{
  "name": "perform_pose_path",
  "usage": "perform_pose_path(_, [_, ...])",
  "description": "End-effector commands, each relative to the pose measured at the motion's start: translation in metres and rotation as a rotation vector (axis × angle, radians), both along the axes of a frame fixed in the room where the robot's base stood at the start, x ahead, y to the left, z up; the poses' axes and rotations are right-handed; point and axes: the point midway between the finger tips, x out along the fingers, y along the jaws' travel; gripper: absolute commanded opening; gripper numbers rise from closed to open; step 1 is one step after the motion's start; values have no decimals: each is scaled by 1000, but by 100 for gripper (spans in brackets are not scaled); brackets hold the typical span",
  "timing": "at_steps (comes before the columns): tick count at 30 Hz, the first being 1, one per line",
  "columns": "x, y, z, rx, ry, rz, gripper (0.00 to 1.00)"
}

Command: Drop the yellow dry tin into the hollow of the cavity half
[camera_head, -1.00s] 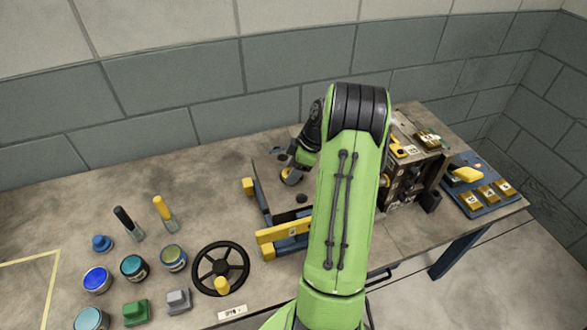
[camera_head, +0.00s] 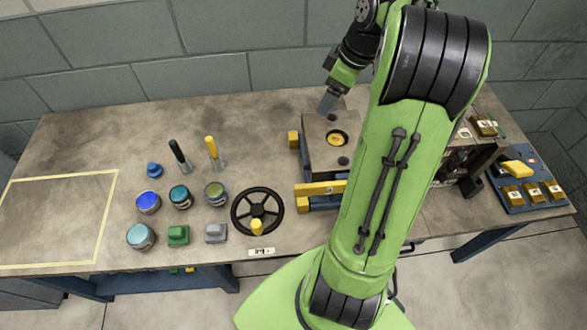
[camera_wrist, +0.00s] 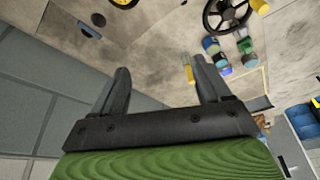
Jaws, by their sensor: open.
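The cavity half (camera_head: 318,155) is a brown block lying on the table just left of my arm, with dark round holes in its top. A round yellow piece with a dark centre, seemingly the yellow dry tin (camera_head: 338,138), sits in the middle of that top, apparently in the hollow. Its depth cannot be told. It also shows, cut off, at the top edge of the wrist view (camera_wrist: 122,3). My gripper (camera_head: 327,103) is above the block's far edge, apart from the tin. In the wrist view my gripper (camera_wrist: 160,70) has its fingers spread with nothing between them.
Yellow-ended clamp bars (camera_head: 320,188) stand at the block's front. A black handwheel (camera_head: 257,211), several paint tins (camera_head: 148,202) and two brushes (camera_head: 212,152) are to the left. A blue tray (camera_head: 530,205) with brass blocks is at the right. The table's far left is clear.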

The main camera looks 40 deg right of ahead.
Motion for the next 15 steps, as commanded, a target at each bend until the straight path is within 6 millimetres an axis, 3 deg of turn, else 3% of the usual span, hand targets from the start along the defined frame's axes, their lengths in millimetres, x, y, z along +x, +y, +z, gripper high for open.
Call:
perform_pose_path(1, [2, 34, 17, -21, 5, -23, 77])
perform_pose_path(6, [-21, 129, 50, -61, -5, -177, 77])
perform_pose_path(12, [-85, 206, 63, -52, -82, -362, 77])
perform_pose_path(15, [-120, 226, 57, -19, -125, -445, 77])
